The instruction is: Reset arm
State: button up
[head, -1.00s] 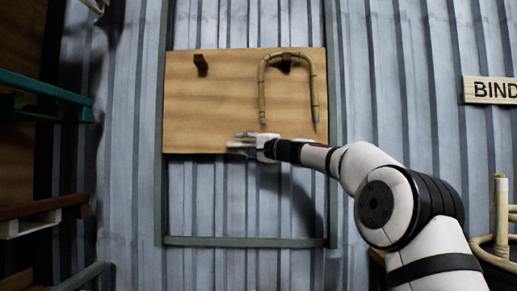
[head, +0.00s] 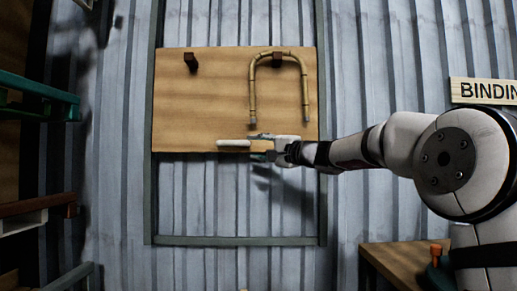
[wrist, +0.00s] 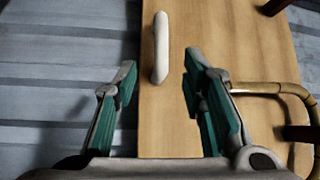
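My gripper (head: 256,146) is open and empty near the bottom edge of the wooden board in the head view. Its green-padded fingers stand apart in the wrist view (wrist: 157,75). A white handle-like bar (head: 233,143) sits at the board's lower edge, just left of my fingertips. In the wrist view the bar (wrist: 160,48) lies ahead of the gap between the fingers, with no visible contact. My arm reaches in from the right.
The wooden board (head: 205,105) is in a metal frame (head: 235,241) on a corrugated wall. A U-bent rattan pole (head: 252,95) hangs over its right dark peg (head: 277,58). Another peg (head: 191,62) is bare. A wooden table (head: 390,265) is lower right; shelves (head: 35,208) are left.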

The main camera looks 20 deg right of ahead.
jog(key=s+a+f+n+g+y, duration=0.1)
jog(key=s+a+f+n+g, duration=0.2)
jog(key=a, duration=0.4)
jog(key=s+a+f+n+g, duration=0.2)
jog(key=s+a+f, duration=0.2)
jog(key=s+a, duration=0.2)
jog(key=s+a+f+n+g+h, duration=0.1)
jog(key=s+a+f+n+g, duration=0.2)
jog(key=s, duration=0.4)
jog(key=s+a+f+g+h, duration=0.1)
jog(key=s+a+f+g, duration=0.15)
jog(key=s+f, duration=0.35)
jog(key=s+d+f+n+g+h, duration=0.1)
jog(key=s+d+f+g+h, duration=0.2)
jog(key=s+f, duration=0.65)
jog(key=s+d+f+n+g+h, duration=0.15)
jog(key=s+d+f, duration=0.35)
jog(key=s, duration=1)
jog(key=s+d+f+g+h, duration=0.2)
jog(key=s+d+f+h, duration=0.25)
jog(key=s, duration=0.75)
notch_tip(320, 180, up, 35)
jog(key=t+y+p, duration=0.1)
jog(key=t+p, duration=0.3)
jog(key=p, duration=3)
jog(key=shift+d, duration=0.4)
